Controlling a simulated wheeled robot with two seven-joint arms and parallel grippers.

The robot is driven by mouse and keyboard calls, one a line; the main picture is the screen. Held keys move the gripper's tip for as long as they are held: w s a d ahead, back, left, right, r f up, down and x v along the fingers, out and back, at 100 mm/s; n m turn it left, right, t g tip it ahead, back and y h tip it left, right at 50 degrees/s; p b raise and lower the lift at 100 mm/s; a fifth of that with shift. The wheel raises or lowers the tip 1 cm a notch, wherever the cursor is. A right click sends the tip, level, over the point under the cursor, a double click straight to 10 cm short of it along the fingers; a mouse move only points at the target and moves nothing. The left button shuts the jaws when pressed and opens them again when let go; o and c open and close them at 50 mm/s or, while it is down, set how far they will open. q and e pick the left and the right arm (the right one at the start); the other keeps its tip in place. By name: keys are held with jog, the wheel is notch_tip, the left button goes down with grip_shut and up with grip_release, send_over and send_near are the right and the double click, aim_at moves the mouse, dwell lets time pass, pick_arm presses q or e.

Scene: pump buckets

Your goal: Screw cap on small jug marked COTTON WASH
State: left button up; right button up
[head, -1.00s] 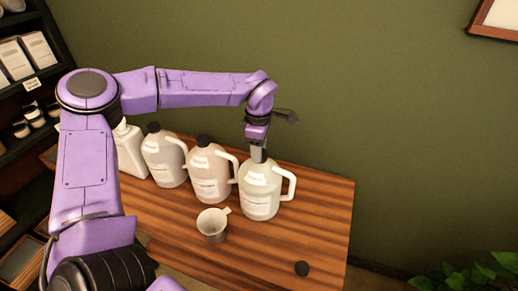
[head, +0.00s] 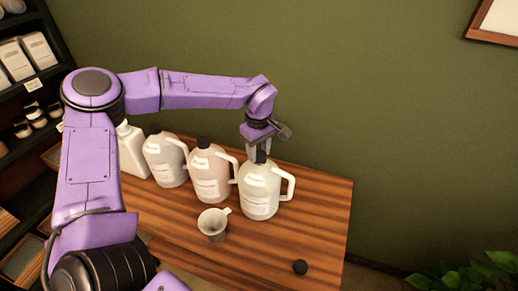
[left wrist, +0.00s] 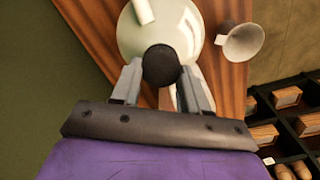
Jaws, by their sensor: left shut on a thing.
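My left gripper (head: 260,150) is over the rightmost jug (head: 259,198), pointing down, its fingers shut on a black cap (head: 261,157) at the jug's mouth. In the left wrist view the round cap (left wrist: 160,65) sits between the two fingertips (left wrist: 162,72), above the pale jug (left wrist: 182,35). The jug is upright, with a white handle on its right and pale, greenish contents. Its label is too small to read, so I cannot tell whether it says COTTON WASH. How far the cap is seated cannot be told. My right gripper is not in view.
Left of it stand a pinkish jug (head: 209,178), another capped jug (head: 166,163) and a white container (head: 131,152). The table's right front is mostly clear.

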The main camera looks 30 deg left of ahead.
pick_arm(q)
jog(key=m, duration=0.4)
jog(key=shift+f, duration=0.1)
jog(key=m, duration=0.3)
jog(key=shift+m, duration=0.3)
jog(key=o, duration=1.2)
jog(key=shift+s, duration=0.15)
jog(key=shift+c, duration=0.2)
